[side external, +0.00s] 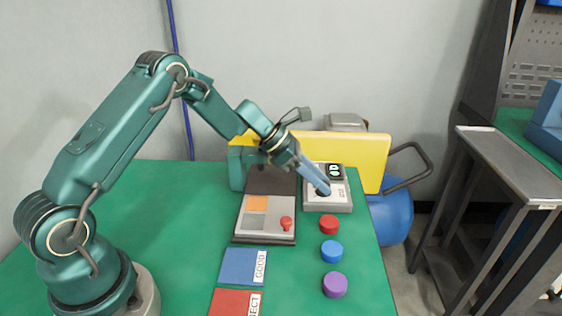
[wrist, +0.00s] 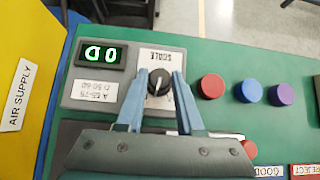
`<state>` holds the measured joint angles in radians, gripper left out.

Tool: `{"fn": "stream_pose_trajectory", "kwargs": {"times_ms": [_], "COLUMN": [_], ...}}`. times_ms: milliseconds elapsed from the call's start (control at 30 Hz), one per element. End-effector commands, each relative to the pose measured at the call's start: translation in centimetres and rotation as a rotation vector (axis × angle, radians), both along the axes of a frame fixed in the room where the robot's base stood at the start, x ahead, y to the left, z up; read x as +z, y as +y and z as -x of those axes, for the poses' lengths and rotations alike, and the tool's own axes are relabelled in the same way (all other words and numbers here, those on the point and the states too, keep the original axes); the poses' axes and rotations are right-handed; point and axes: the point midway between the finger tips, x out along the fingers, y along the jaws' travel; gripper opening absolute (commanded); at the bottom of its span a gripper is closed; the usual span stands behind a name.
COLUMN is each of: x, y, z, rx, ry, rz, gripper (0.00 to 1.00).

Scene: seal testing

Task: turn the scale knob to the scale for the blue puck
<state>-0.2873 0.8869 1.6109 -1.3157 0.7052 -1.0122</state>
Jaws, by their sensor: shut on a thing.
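The black scale knob (wrist: 158,84) has a white pointer line and sits on a grey tester (wrist: 196,60). Upside-down "SCALE" lettering is beside it. My gripper (wrist: 160,79) is shut on the knob, one blue finger on each side. The tester's display (wrist: 100,54) shows green characters that look like 0 and D, upside down. A label (wrist: 95,91) seems to read A 65-75, D 50-60. The blue puck (side external: 331,251) lies on the green table, also in the wrist view (wrist: 248,91).
A red puck (side external: 328,225) and a purple puck (side external: 334,285) lie beside the blue one. A fixture with a red knob (side external: 286,223) stands left of the tester. Blue and red pads (side external: 240,265) lie in front. A yellow panel (side external: 368,160) stands close behind the tester.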

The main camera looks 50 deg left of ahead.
Motion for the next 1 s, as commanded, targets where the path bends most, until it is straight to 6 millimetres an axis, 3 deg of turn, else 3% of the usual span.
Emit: {"fn": "stream_pose_trajectory", "kwargs": {"times_ms": [400, 1000], "x": [-0.07, -0.01], "y": [0.24, 0.22], "z": [-0.2, -0.33], "rx": [-0.219, -0.386], "ry": [0.001, 0.002], "rz": [0.001, 0.002], "gripper": [0.0, 0.0]}}
